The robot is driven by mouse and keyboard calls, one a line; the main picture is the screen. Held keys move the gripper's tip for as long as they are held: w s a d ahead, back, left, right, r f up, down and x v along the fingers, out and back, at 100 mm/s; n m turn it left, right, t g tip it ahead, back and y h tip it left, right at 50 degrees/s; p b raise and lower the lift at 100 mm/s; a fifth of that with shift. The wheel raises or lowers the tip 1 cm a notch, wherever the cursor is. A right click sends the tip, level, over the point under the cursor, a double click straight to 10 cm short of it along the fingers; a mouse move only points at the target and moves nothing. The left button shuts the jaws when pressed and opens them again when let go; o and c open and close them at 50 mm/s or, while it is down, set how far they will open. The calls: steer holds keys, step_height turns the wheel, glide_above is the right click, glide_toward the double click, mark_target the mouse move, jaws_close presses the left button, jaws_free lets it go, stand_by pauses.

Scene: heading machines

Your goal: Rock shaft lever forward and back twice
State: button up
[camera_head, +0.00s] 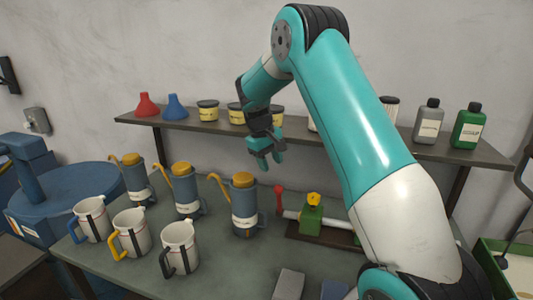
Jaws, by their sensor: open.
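A small device with a green block (311,217) sits on a dark base plate (308,240) on the table, right of the middle. A yellow knob (314,198) tops the block. A light horizontal shaft (291,214) runs through it, and a lever with a red knob (279,189) stands roughly upright at the shaft's left end. My arm hides the device's right side. My gripper (267,161) is open and empty, with its fingers pointing down. It appears above and left of the red knob in the picture, apart from it.
Several blue-grey oil cans with yellow lids (244,205) and white mugs (180,247) fill the table's left half. A shelf (190,124) behind holds funnels, tins and bottles (468,127). A grey block (289,284) lies at the front. Bare tabletop shows in front of the device.

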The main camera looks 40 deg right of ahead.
steer(key=v, duration=0.5)
steer(key=shift+c, duration=0.3)
